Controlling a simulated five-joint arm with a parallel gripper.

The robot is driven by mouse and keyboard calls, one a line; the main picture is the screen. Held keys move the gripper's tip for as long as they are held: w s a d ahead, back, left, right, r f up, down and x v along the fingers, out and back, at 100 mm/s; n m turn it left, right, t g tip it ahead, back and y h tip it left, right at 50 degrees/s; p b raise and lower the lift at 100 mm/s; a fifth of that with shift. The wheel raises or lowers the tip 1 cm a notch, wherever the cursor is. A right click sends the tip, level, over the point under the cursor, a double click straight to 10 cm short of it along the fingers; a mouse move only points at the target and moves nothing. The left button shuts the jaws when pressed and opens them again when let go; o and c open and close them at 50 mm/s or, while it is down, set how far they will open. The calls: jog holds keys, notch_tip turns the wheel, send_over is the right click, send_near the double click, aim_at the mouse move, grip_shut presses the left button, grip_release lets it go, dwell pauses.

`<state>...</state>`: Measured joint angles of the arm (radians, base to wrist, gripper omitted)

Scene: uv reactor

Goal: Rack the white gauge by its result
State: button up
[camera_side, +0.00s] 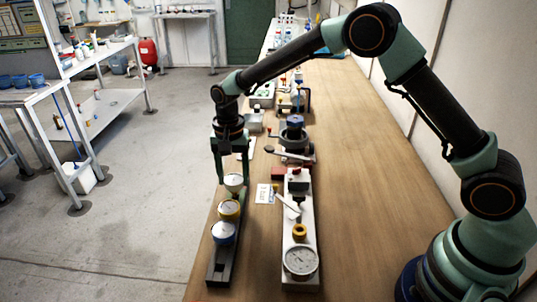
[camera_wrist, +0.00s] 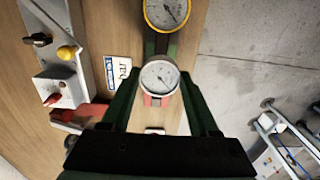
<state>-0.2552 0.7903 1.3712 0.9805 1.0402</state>
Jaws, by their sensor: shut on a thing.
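The white gauge (camera_side: 233,182) has a round pale dial and is between the fingers of my gripper (camera_side: 234,179), which is shut on it. It also shows between the fingers in the wrist view (camera_wrist: 159,78). It is over the far part of a long dark rack (camera_side: 219,266); I cannot tell whether it touches the rack. A yellow-rimmed gauge (camera_side: 229,209) sits on the rack just in front of it, also seen in the wrist view (camera_wrist: 167,12). A blue gauge (camera_side: 224,233) sits nearer the front. In the wrist view, green and reddish patches show under the white gauge.
A pale test bench with a large dial (camera_side: 300,261), a yellow ring (camera_side: 299,231) and levers stands right of the rack. A printed card (camera_side: 263,194) lies between them. More fittings stand behind. The table's left edge is close to the rack.

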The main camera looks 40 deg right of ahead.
aim_at(233, 179)
jog(key=shift+f, duration=0.95)
jog(key=o, duration=1.3)
jog(key=shift+o, duration=0.2)
notch_tip(233, 179, up, 12)
jog(key=shift+r, duration=0.1)
jog(key=s+d+r+n+t, duration=0.3)
jog(key=s+d+r+n, duration=0.2)
jog(key=s+d+r, duration=0.4)
jog(key=s+d+n+t, duration=0.2)
jog(key=s+d+n, duration=0.1)
jog(key=s, duration=0.8)
jog(key=shift+s+d+f+n+t, duration=0.15)
jog(key=shift+d+f+n+t, duration=0.2)
jog(key=shift+f+n, duration=0.15)
